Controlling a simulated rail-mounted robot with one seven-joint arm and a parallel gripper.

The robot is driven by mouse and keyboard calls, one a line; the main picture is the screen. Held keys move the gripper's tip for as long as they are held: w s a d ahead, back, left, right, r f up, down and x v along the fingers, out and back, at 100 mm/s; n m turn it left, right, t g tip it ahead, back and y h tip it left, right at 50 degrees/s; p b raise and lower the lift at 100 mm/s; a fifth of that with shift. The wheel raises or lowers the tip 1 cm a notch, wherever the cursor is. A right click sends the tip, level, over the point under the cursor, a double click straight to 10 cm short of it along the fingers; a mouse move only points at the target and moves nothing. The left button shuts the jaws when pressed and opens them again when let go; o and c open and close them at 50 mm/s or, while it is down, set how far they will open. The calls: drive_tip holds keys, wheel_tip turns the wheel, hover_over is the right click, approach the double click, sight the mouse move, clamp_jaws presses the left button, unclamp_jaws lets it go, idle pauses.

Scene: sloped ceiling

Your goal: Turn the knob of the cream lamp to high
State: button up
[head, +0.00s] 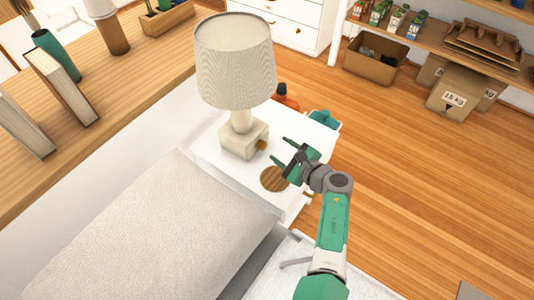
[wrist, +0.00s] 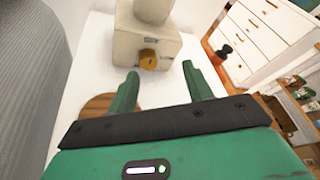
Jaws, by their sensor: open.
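The cream lamp (head: 235,75) stands upright on the white nightstand (head: 206,150), with a ribbed shade and a blocky base. Its knob (head: 262,144) is a small golden-brown piece on the side of the base. In the wrist view the knob (wrist: 148,59) sits on the face of the base (wrist: 146,44), ahead of the fingers. My gripper (head: 279,150) is open and empty, just right of the knob in the head view. In the wrist view the fingertips of my gripper (wrist: 160,72) are spread, with the knob a little beyond them and apart. The knob's setting is too small to read.
A round wooden coaster (head: 274,178) lies on the nightstand below my gripper. A pillow (head: 150,230) is at the left front. An orange and dark bottle (head: 285,96) and a teal item (head: 325,119) are behind the nightstand. Open wooden floor (head: 420,180) is to the right.

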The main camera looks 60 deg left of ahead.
sight(265, 147)
drive_tip(key=shift+s+d+f+n+g+h, duration=0.2)
drive_tip(key=shift+d+f+n, duration=0.1)
drive_tip(key=shift+d+f, duration=0.15)
drive_tip(key=shift+s+d+f+n+g+h, duration=0.1)
drive_tip(key=shift+d+f+n+h, duration=0.1)
drive_tip(key=shift+d+f+n, duration=0.2)
drive_tip(key=b+x, duration=0.3)
drive_tip(key=x, duration=0.5)
drive_tip(key=shift+a, duration=0.15)
